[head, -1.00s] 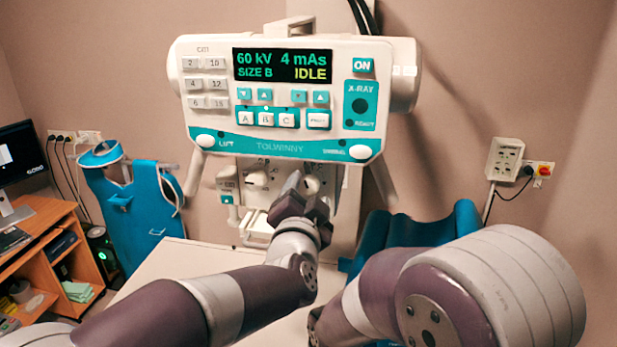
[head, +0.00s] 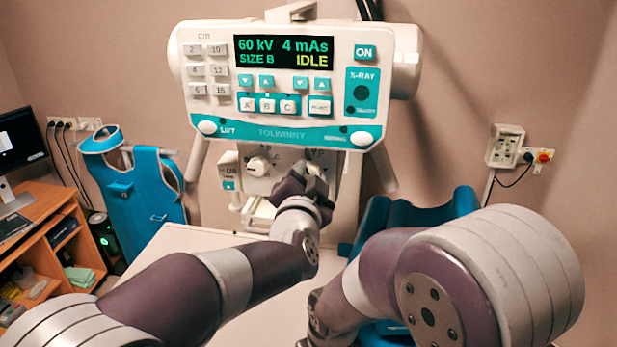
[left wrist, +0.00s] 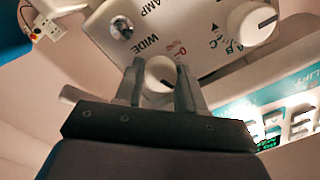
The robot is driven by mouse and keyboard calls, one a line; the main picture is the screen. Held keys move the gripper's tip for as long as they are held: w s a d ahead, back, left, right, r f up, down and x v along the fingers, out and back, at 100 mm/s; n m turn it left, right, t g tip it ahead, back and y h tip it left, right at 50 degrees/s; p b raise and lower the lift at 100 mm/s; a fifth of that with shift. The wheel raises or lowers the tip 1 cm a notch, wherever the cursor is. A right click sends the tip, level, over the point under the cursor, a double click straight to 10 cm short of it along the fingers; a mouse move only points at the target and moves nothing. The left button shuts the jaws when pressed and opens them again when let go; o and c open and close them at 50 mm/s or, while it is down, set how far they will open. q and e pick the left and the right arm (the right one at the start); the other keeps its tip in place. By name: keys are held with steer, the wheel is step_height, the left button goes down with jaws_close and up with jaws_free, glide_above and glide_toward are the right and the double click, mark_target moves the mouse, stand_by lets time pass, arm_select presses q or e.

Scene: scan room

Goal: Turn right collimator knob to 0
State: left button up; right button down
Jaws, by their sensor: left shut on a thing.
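The right collimator knob (left wrist: 160,72) is a white dial on the pale panel under the control console. In the left wrist view it sits between the two fingers of my left gripper (left wrist: 160,84), which is shut on it. In the head view my left gripper (head: 306,180) hides most of this knob. My right gripper is out of view.
The left collimator knob (head: 259,166), marked A, B, C, is close beside my gripper. The console (head: 280,134) overhangs above and reads 60 kV, 4 mAs, IDLE. A pale table (head: 190,240) lies below. A blue chair (head: 400,214) stands at right.

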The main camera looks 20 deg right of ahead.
arm_select(q)
steer(key=n+b, duration=0.1)
steer(key=n, duration=0.2)
steer(key=shift+f+n, duration=0.15)
steer(key=shift+n, duration=0.15)
steer(key=n+b, duration=0.1)
steer(key=n, duration=0.2)
steer(key=shift+n, duration=0.3)
steer(key=n+b, duration=0.2)
steer(key=n, duration=0.4)
steer(key=shift+g+b, duration=0.3)
steer(key=shift+g, duration=0.1)
steer(key=o, duration=1)
steer(key=shift+o, duration=0.2)
steer(key=shift+s, duration=0.1)
